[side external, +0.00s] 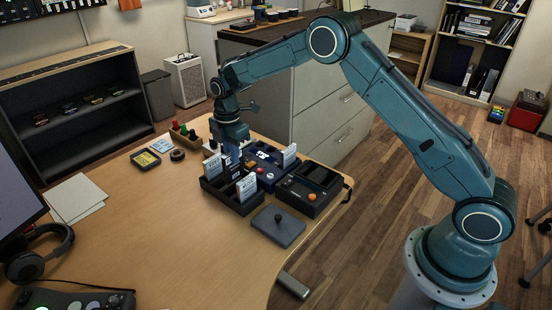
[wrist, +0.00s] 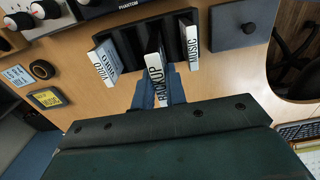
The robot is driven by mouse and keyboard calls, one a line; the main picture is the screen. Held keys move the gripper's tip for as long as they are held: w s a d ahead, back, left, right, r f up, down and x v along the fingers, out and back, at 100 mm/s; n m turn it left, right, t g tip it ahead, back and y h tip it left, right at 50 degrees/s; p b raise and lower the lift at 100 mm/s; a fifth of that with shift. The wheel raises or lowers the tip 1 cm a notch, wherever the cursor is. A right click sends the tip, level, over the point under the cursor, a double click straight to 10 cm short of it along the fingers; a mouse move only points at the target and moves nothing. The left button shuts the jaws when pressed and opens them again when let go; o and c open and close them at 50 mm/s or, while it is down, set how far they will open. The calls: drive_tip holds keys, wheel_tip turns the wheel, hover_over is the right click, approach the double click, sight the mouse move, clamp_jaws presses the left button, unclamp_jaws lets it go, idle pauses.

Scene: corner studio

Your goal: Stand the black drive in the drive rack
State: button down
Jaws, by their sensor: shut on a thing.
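The black drive (side external: 232,170) is upright between the fingers of my gripper (side external: 233,154), which is shut on it. In the wrist view its white label reads BACKUP (wrist: 156,78), between the blue fingers (wrist: 158,98). The drive rack (side external: 228,207) is a black open tray on the desk, directly below the gripper, and also shows in the wrist view (wrist: 130,42). The drive's lower end is at or just above the rack's middle; whether it touches the floor is hidden. White-labelled drives stand either side: one at left (wrist: 105,60) and MUSIC at right (wrist: 191,45).
A dark plate with a knob (side external: 278,227) lies in front of the rack. A black console (side external: 312,187) and a blue box (side external: 268,163) stand close on the right and behind. Headphones (side external: 40,250) are at far left. The desk left of the rack is clear.

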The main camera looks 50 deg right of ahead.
sight(235, 179)
drive_tip(key=shift+f, duration=0.2)
drive_tip(key=shift+f, duration=2.55)
drive_tip(key=shift+f, duration=0.7)
drive_tip(key=c, duration=1.3)
unclamp_jaws()
drive_tip(key=shift+c, duration=0.2)
drive_tip(key=shift+r, duration=0.1)
drive_tip(key=shift+r, duration=2.9)
drive_tip(key=shift+r, duration=0.15)
drive_tip(key=shift+r, duration=2.35)
drive_tip(key=shift+r, duration=0.1)
